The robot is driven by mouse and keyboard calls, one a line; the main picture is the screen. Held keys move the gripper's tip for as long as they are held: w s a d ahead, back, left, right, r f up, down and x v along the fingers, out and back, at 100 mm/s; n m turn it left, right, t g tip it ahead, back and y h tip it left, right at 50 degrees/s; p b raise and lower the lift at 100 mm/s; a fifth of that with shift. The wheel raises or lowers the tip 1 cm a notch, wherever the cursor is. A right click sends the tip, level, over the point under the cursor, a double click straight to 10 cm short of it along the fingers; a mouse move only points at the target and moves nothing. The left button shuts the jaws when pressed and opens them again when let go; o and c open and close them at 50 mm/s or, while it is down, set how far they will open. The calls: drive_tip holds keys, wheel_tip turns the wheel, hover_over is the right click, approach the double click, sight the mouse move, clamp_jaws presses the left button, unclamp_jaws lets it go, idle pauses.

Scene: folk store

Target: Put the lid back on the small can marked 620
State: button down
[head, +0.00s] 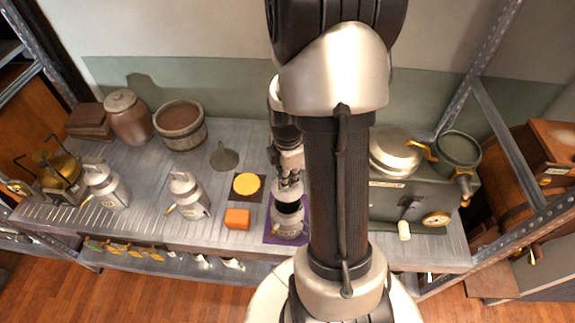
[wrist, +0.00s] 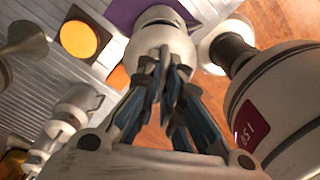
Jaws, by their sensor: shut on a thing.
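A small grey metal can (head: 288,230) stands upright on a purple mat (head: 269,236) near the shelf's front edge. Its dark open mouth shows from above. My gripper (head: 289,184) is over this can, pointing down. In the wrist view its fingers (wrist: 168,66) are closed together on a pale grey round lid (wrist: 160,40), which hides much of what lies below. The lid appears to be above the can's mouth and apart from it; its exact alignment is hard to tell. I cannot read the number on the can.
Left of the can are an orange block (head: 237,218), a yellow disc (head: 247,184) on a dark square, and a funnel (head: 224,156). A grey-green machine (head: 412,205) with a pan stands at right.

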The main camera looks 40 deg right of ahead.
sight(287, 190)
drive_tip(key=shift+f+b, duration=2.4)
drive_tip(key=shift+f, duration=0.7)
drive_tip(key=shift+f, duration=0.15)
drive_tip(key=c, duration=1.7)
unclamp_jaws()
drive_tip(key=shift+o, duration=0.7)
drive_tip(key=o, duration=0.4)
drive_tip(key=shift+c, duration=0.2)
